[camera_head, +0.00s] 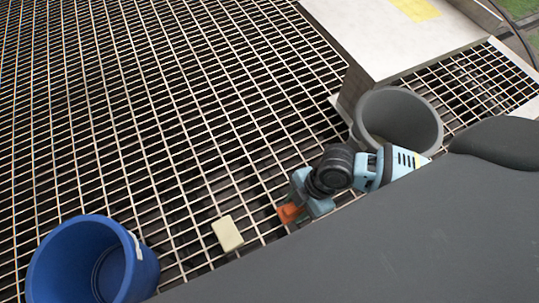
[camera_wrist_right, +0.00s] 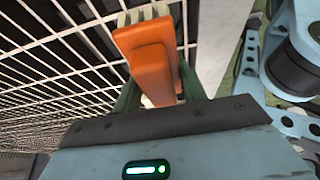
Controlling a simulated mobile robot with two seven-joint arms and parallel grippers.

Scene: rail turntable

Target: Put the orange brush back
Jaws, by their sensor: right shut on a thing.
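The orange brush (camera_wrist_right: 150,60) is held between the fingers of my right gripper (camera_wrist_right: 155,85) in the right wrist view. Its orange body points away from the gripper, and pale bristles show at its far end. In the head view, a small orange part of the brush (camera_head: 289,213) shows at the tip of my right gripper (camera_head: 300,207), above the grating. The gripper is shut on the brush. The rest of the brush is hidden by the gripper. My left gripper is not in view.
A blue bucket (camera_head: 140,270) stands at the lower left and a grey bucket (camera_head: 434,135) at the right. A cream block (camera_head: 227,233) lies on the metal grating (camera_head: 150,120) left of my gripper. A pale box-like platform (camera_head: 400,45) rises behind the grey bucket. The upper left grating is clear.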

